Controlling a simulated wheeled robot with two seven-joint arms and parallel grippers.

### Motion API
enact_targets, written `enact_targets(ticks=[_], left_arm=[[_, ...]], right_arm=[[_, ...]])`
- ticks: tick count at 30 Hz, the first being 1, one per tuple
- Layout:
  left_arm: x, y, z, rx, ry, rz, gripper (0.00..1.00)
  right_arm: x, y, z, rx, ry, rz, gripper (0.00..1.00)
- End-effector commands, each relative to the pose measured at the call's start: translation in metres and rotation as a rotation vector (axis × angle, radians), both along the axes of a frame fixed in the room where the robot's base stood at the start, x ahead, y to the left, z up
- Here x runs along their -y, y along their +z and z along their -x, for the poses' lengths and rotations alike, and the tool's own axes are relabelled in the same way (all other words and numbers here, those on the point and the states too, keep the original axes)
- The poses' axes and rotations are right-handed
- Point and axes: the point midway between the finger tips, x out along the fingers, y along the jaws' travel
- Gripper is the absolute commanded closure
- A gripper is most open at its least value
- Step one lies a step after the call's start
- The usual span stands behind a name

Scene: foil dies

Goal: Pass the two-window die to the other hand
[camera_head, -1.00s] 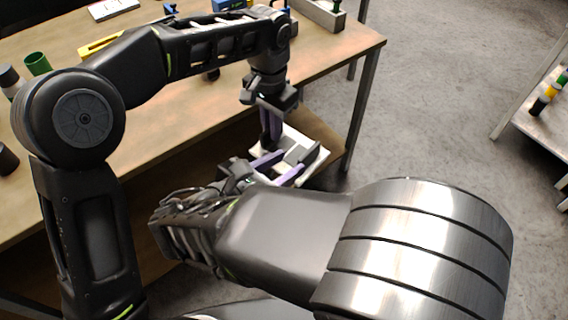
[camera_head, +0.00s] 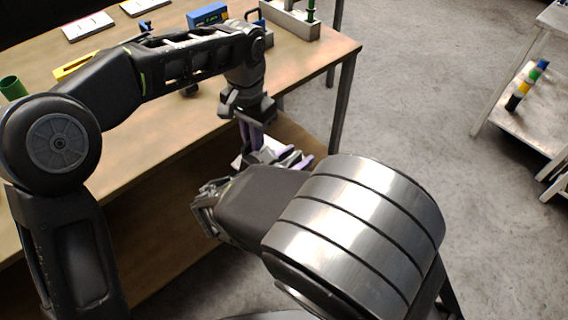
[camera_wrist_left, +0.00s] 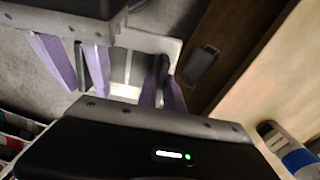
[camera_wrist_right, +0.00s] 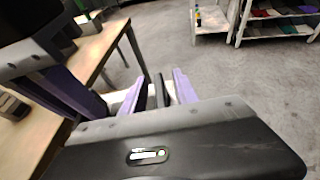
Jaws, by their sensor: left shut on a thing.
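My right gripper (camera_head: 290,160) comes in from the right beside the die. Its fingers (camera_wrist_right: 162,90) stand apart in the right wrist view. Whether part of the die lies between them is not clear.
The wooden table (camera_head: 190,125) is at the left, its right edge close behind the grippers. On it are a green cup (camera_head: 12,87), a blue bin (camera_head: 208,14) and a grey tray (camera_head: 290,20). A cart (camera_head: 520,110) stands at the right; floor between is clear.

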Motion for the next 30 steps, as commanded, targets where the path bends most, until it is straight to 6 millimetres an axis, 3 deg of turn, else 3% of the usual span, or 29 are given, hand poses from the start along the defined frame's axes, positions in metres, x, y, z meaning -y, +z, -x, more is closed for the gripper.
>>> enact_targets(ticks=[13, 26, 30], left_arm=[[0.0003, 0.0008, -0.0002, 0.002, 0.0, 0.001, 1.0], [0.0003, 0.0008, -0.0002, 0.002, 0.0, 0.001, 1.0], [0.0002, 0.0008, -0.0002, 0.002, 0.0, 0.001, 1.0]], right_arm=[[0.0073, -0.0045, -0.0083, -0.001, 0.0, -0.001, 0.64], [0.0069, -0.0044, -0.008, -0.001, 0.001, -0.001, 0.99], [0.007, -0.0044, -0.008, -0.001, 0.0, -0.001, 1.0]])
